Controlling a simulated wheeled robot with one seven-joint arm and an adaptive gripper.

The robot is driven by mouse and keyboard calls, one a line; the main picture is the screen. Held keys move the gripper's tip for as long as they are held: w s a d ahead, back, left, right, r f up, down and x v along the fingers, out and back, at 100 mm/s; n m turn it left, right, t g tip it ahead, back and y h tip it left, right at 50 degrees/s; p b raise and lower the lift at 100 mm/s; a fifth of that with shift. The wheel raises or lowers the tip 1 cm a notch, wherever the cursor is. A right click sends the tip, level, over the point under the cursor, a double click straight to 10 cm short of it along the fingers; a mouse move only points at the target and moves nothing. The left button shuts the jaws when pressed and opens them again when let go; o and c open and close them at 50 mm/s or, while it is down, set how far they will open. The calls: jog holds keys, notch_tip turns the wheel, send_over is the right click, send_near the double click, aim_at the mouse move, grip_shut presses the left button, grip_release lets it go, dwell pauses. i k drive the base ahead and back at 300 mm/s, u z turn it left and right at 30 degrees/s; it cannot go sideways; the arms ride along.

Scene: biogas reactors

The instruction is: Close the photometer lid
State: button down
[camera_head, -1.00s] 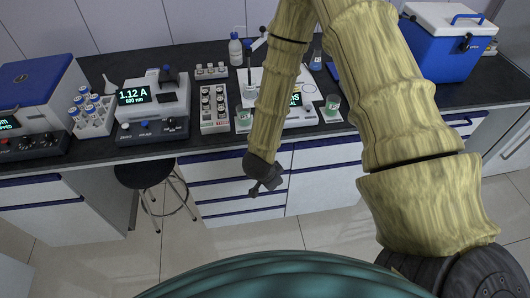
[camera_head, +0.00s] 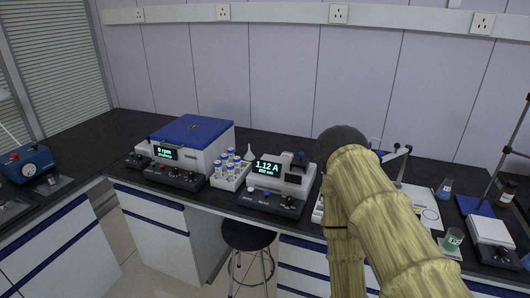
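The photometer (camera_head: 277,184) is a white and dark grey unit on the counter, left of my arm. Its lit display reads 1.12 A, 600 nm. A small dark lid (camera_head: 299,162) appears raised at the unit's top right, behind a dark opening (camera_head: 293,179). The exact lid angle is too small to tell. My yellow arm fills the lower right of the head view, right of the photometer. My gripper is not visible in the current view.
A blue-topped centrifuge (camera_head: 195,142) and a white rack (camera_head: 231,178) of capped tubes stand left of the photometer. A funnel (camera_head: 249,153) is behind the rack. A black stool (camera_head: 247,236) stands below the counter edge. Glassware and a balance (camera_head: 492,238) are at right.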

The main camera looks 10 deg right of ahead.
aim_at(300, 161)
jog(key=u, duration=0.8)
jog(key=k, duration=1.05)
jog(key=u, duration=0.6)
jog(key=i, duration=1)
jog(key=z, duration=1.15)
jog(key=i, duration=1.1)
jog(key=z, duration=0.7)
